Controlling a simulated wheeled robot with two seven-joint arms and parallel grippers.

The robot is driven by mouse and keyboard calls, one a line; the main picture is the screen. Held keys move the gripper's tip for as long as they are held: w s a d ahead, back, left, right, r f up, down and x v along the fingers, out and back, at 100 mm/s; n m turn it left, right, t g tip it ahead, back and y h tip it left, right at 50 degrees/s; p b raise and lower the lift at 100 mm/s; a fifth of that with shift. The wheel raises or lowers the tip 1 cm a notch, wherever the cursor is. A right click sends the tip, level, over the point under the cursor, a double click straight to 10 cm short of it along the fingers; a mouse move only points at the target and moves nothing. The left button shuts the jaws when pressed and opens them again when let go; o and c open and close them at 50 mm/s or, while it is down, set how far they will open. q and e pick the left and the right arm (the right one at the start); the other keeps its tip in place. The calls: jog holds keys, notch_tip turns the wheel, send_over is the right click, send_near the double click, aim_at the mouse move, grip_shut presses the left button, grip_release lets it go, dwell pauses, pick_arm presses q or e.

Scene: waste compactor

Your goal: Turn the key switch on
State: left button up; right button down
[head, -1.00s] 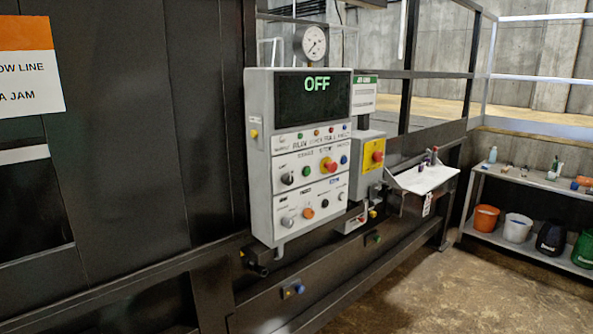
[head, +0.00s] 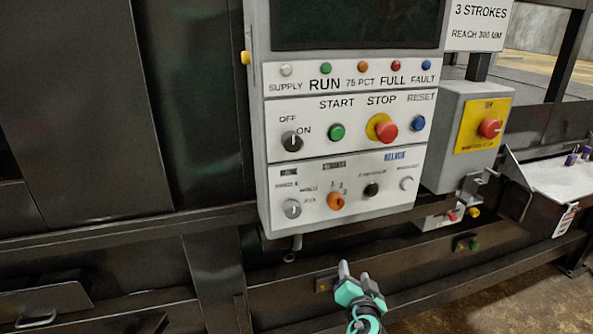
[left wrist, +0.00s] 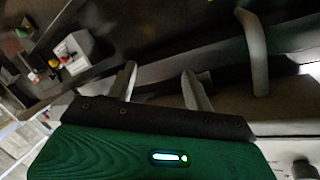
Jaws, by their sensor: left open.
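The key switch (head: 291,141) is a dark round knob at the left of the panel's middle row, in the head view. OFF is printed at its upper left and ON at its right; its exact setting is too small to tell. It stands on the grey control panel (head: 262,190). My left gripper (head: 355,273) is below the panel and to the right of the switch, apart from both. In the left wrist view, my left gripper (left wrist: 159,80) has its two fingers spread with nothing between them. My right gripper is not in view.
A green start button (head: 337,132) and a red stop button (head: 387,132) sit right of the switch. An orange selector (head: 336,201) is below. A dark rail (head: 130,230) runs below the panel.

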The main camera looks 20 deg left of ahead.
pick_arm(q)
notch_tip(320, 180, up, 11)
jog(key=s+n+t+y+b, duration=0.1)
jog(key=s+n+t+y, duration=0.1)
jog(key=n, duration=0.1)
jog(key=n+y+b, duration=0.3)
jog(key=n+y, duration=0.5)
jog(key=n, duration=0.2)
send_near(294, 146)
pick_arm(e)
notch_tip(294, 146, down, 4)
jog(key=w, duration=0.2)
pick_arm(q)
jog(key=shift+n, duration=0.3)
jog(key=p+x, duration=0.5)
jog(key=x, duration=0.3)
jog(key=shift+r, duration=0.2)
jog(key=shift+w+a+r+p, duration=0.1)
jog(key=shift+w+a+p, duration=0.25)
jog(key=shift+w+a, duration=0.1)
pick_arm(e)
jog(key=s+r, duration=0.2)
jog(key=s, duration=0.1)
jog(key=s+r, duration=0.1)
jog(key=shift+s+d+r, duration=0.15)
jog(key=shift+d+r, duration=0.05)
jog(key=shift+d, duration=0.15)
